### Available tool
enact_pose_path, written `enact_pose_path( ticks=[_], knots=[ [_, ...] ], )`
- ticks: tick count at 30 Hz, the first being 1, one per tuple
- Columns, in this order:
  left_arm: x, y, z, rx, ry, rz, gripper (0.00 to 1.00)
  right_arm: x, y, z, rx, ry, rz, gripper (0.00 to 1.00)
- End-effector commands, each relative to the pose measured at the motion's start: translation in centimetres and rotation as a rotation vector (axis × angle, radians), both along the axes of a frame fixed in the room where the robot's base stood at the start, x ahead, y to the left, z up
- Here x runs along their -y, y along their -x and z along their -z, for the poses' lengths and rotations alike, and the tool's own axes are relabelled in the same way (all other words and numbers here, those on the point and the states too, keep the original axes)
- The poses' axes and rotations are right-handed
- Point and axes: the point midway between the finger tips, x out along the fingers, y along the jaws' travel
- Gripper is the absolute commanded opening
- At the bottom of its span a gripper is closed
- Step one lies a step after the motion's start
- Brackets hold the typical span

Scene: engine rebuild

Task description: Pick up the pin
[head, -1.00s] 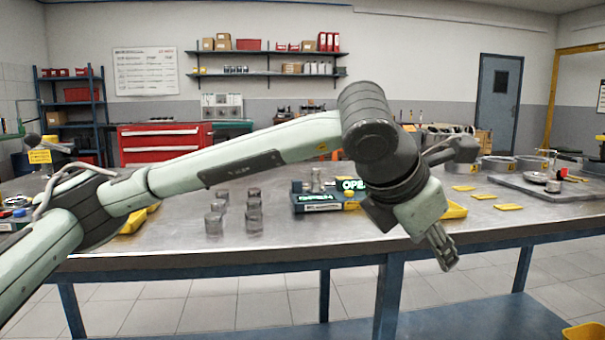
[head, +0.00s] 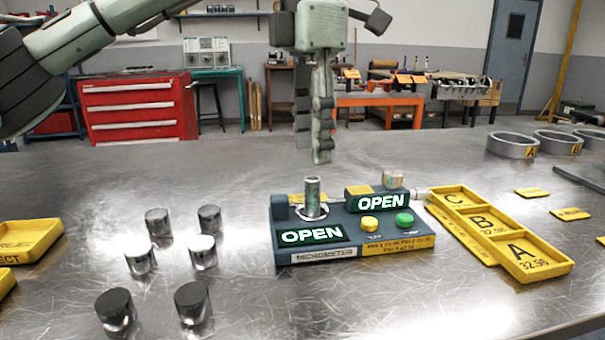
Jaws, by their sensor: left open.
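A pin (head: 312,193), a small upright metal cylinder, stands in the round seat on top of the dark blue micrometer (head: 345,231). The micrometer's two displays both read OPEN. My left gripper (head: 314,150) points straight down with its fingers above the pin and a small gap between them. It is open and empty. Several other short metal cylinders (head: 140,258) stand upright on the bench to the left of the micrometer. My right gripper is not in view.
Yellow trays marked A (head: 537,262), B and C lie right of the micrometer. A yellow reject tray (head: 30,242) is at the left edge. Metal rings (head: 512,146) stand at the back right. The steel bench in front of the micrometer is clear.

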Motion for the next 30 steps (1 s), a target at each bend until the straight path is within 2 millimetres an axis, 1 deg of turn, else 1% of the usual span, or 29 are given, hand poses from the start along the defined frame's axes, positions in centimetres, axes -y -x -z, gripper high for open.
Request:
enact_pose_path(
  ticks=[1, 5, 11, 18, 21, 29, 30],
  knots=[
    [-0.1, 0.1, 0.0, -0.011, -0.004, 0.000, 0.43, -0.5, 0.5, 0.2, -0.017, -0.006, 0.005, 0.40],
    [-0.3, 0.2, 0.9, -0.028, -0.009, 0.002, 0.43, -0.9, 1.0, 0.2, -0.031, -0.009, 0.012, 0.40],
    [-0.2, 0.4, 3.1, -0.027, -0.010, 0.003, 0.43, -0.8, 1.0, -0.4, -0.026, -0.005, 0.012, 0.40],
    [0.2, 0.9, 6.6, -0.025, -0.009, 0.001, 0.43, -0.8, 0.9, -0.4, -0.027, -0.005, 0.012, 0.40],
    [0.2, 0.9, 7.5, -0.024, -0.009, 0.000, 0.43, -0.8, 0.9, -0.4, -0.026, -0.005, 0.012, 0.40],
    [0.3, 0.9, 7.7, -0.022, -0.007, 0.000, 0.43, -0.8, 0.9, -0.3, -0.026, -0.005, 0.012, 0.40],
    [0.3, 0.9, 7.7, -0.022, -0.007, 0.000, 0.39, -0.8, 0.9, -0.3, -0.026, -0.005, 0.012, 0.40]
  ],
)
